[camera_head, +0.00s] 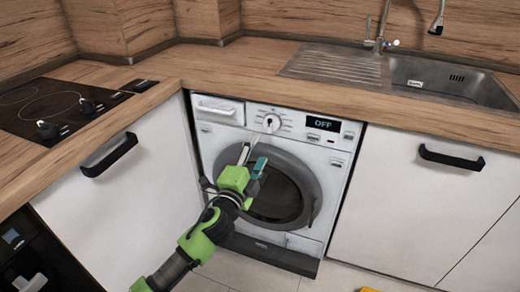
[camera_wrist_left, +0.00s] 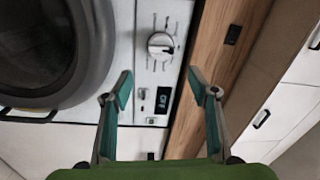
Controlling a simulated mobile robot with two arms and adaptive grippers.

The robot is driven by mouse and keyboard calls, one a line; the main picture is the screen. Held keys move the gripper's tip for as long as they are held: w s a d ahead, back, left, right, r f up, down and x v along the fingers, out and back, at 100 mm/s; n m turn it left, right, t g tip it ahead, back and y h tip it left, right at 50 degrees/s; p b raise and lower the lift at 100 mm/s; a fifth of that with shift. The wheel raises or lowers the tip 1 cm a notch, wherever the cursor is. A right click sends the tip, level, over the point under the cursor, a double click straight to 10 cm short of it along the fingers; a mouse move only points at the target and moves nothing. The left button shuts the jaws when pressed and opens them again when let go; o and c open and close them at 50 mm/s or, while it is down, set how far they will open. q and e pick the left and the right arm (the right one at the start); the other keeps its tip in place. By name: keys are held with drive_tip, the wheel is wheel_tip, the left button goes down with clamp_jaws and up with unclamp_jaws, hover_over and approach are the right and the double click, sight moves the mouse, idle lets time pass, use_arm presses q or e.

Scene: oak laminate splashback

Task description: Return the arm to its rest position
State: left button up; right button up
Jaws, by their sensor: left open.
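My left arm comes in from the bottom left in the head view, and its green left gripper (camera_head: 252,158) is in front of the washing machine (camera_head: 228,138). The gripper is near the upper left of the round door (camera_head: 300,172), below the dial (camera_head: 271,123). In the left wrist view the two fingers (camera_wrist_left: 162,88) stand wide apart with nothing between them. Beyond them are the machine's white panel, its dial (camera_wrist_left: 160,44) and its small display (camera_wrist_left: 163,100). In the head view the display (camera_head: 322,124) reads OFF. My right gripper is not in view.
The wooden worktop (camera_head: 225,68) runs above the machine. White cabinets with black handles (camera_head: 108,155) flank it. A black hob (camera_head: 55,107) is at the left. A sink (camera_head: 450,80) with a tap (camera_head: 380,35) is at the right. Part of a yellow item (camera_head: 369,290) shows at the bottom edge.

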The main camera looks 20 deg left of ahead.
use_arm(q)
drive_tip(key=shift+f, duration=0.1)
